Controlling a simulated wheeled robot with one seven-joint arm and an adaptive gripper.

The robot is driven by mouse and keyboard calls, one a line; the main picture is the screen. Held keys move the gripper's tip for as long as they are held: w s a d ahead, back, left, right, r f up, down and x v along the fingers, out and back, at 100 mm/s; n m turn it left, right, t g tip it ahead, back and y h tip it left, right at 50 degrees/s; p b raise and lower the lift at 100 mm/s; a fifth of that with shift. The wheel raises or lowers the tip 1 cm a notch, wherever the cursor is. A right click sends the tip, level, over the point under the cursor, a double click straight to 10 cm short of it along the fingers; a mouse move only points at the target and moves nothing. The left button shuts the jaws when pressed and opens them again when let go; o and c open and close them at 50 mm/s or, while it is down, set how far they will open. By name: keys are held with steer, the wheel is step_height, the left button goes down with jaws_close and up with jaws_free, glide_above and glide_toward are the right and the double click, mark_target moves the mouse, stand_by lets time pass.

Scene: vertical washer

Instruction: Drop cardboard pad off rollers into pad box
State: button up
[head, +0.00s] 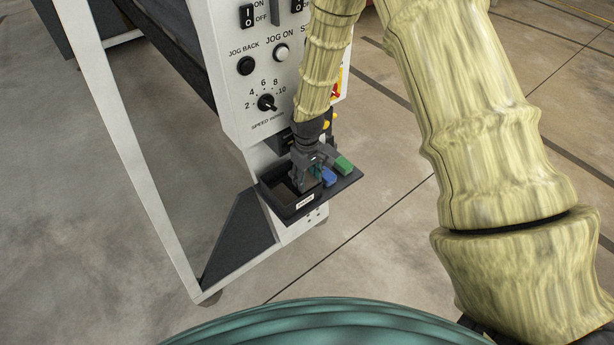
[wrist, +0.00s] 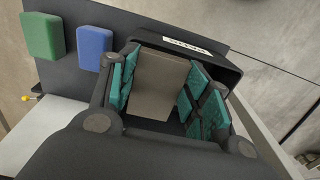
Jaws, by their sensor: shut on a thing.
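The cardboard pad (wrist: 160,88) is a flat grey-brown piece between the teal finger pads of my gripper (wrist: 158,84). My gripper is shut on it. The black pad box (wrist: 222,68) has a white label on its front wall. In the wrist view the pad is over the box opening, inside the outline of its walls. I cannot tell whether it touches the bottom. In the head view my gripper (head: 309,172) points down at the right side of the box (head: 270,199), and the pad is mostly hidden by the fingers.
A blue block (wrist: 94,48) and a green block (wrist: 42,36) lie on the dark shelf beside the box. The white machine panel (head: 232,70) with knobs and switches rises right behind. A white slanted frame leg (head: 125,150) stands at left. Floor in front is clear.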

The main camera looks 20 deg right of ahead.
mark_target(307, 180)
steer(key=shift+f, duration=0.3)
steer(key=o, duration=0.8)
steer(key=shift+c, duration=0.2)
steer(key=shift+r, duration=0.1)
steer(key=shift+r, duration=0.7)
step_height(307, 180, up, 12)
steer(key=b, duration=0.3)
steer(key=shift+f, duration=0.2)
steer(key=shift+f, duration=0.1)
